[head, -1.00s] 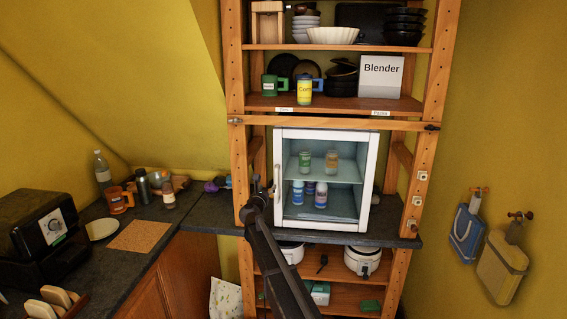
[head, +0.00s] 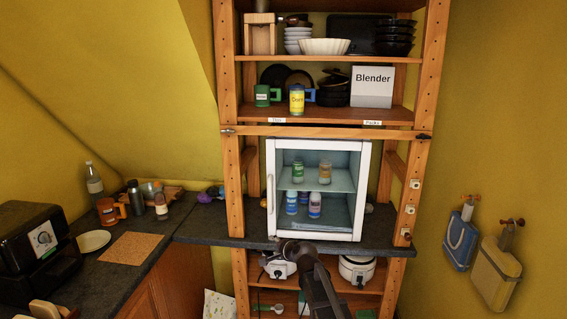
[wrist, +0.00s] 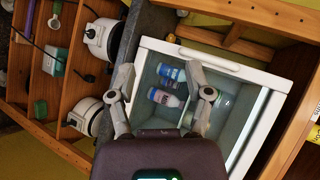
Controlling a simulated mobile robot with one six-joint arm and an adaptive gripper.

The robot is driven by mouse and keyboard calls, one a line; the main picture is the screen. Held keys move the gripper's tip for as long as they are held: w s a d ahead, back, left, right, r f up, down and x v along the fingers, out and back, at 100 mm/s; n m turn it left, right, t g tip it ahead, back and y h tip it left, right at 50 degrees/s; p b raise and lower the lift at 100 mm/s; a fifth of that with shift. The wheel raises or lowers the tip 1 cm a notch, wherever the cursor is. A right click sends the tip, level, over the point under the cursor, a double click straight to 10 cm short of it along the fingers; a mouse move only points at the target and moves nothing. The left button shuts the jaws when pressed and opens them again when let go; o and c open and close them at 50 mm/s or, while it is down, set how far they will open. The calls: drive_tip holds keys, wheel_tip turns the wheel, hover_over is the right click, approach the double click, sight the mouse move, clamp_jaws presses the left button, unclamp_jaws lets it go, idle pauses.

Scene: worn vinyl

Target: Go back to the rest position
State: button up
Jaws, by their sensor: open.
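My gripper (wrist: 160,82) is open in the wrist view, its two fingers spread with nothing between them. Beyond the fingers is the white glass-fronted cabinet (wrist: 262,125) with bottles (wrist: 165,97) inside. In the head view my arm (head: 318,282) comes up from the bottom edge and ends just below the cabinet (head: 272,190), at the front of the dark counter. The gripper's fingers cannot be made out there. The cabinet's front looks shut.
A wooden shelf unit (head: 230,150) surrounds the cabinet. Rice cookers (head: 357,270) stand on the shelf below. Canteens (head: 497,275) hang on the right wall.

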drive_tip(key=s+d+f+n+g+h, duration=0.2)
drive_tip(key=s+d, duration=0.4)
drive_tip(key=s, duration=0.3)
drive_tip(key=s+d+f+n+g+h, duration=0.2)
drive_tip(key=s+d+f+n+g, duration=0.3)
drive_tip(key=s, duration=0.5)
drive_tip(key=s+d+f+n+g+h, duration=0.2)
drive_tip(key=s+d+f+n+g, duration=0.1)
drive_tip(key=s+d, duration=0.6)
drive_tip(key=shift+s+f+g+h, duration=0.4)
drive_tip(key=shift+s+g, duration=0.1)
drive_tip(key=shift+s, duration=0.25)
